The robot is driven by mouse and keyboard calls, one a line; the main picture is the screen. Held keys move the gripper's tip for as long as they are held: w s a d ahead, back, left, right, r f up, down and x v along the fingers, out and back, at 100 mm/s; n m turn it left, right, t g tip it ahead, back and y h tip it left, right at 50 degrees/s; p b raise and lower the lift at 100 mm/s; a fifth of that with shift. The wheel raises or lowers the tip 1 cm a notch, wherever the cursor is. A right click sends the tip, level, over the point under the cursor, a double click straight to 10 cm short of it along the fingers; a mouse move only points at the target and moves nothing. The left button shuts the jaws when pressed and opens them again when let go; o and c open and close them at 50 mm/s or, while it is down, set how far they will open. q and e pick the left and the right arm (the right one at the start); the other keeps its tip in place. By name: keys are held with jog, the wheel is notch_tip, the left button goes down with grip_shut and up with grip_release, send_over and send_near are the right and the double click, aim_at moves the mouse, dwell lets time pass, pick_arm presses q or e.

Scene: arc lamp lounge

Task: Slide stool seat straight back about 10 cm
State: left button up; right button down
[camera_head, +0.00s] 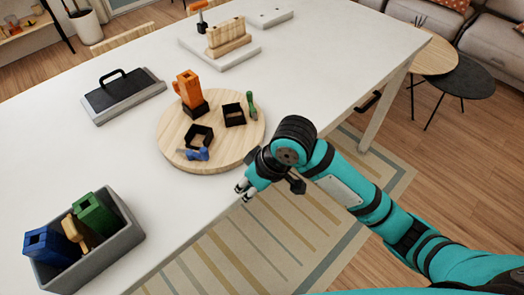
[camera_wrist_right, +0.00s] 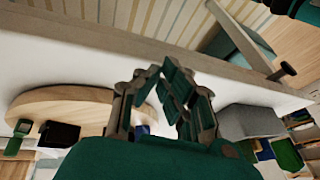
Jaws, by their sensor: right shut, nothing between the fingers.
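A pale slatted wooden seat or chair top (camera_head: 124,38) shows past the far left edge of the white table (camera_head: 310,68). I cannot tell whether it is the stool seat; no other stool is clear. My left gripper is not in view.
The round board (camera_head: 176,163) carries an orange block (camera_head: 189,88), black holders and small tools. A grey crate (camera_head: 94,262) with coloured blocks stands front left. A grey-black tray (camera_head: 122,97) lies further back. Two low tables (camera_head: 468,79) stand on the floor at right.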

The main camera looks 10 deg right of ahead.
jog(key=w+r, duration=0.1)
jog(key=w+d+r+h, duration=0.1)
jog(key=w, duration=0.1)
jog(key=w+d+r+h, duration=0.1)
jog(key=r, duration=0.1)
jog(key=shift+w+d+g, duration=0.15)
jog(key=shift+g, duration=0.25)
jog(key=w+d+r+h, duration=0.3)
jog(key=d+r, duration=0.2)
jog(key=shift+m+g, duration=0.3)
jog(key=shift+m, duration=0.1)
jog(key=f, duration=0.3)
jog(key=f+p, duration=0.1)
jog(key=f, duration=0.5)
jog(key=shift+a+f, duration=0.1)
jog(key=shift+a, duration=0.15)
jog(key=shift+w+a+f+p, duration=0.3)
jog(key=shift+w+a, duration=0.15)
jog(key=shift+w, duration=0.15)
jog(key=shift+w+a+f+p, duration=0.15)
jog(key=shift+w+a+p, duration=0.1)
jog(key=shift+w+a, duration=0.55)
jog(key=shift+w, duration=0.25)
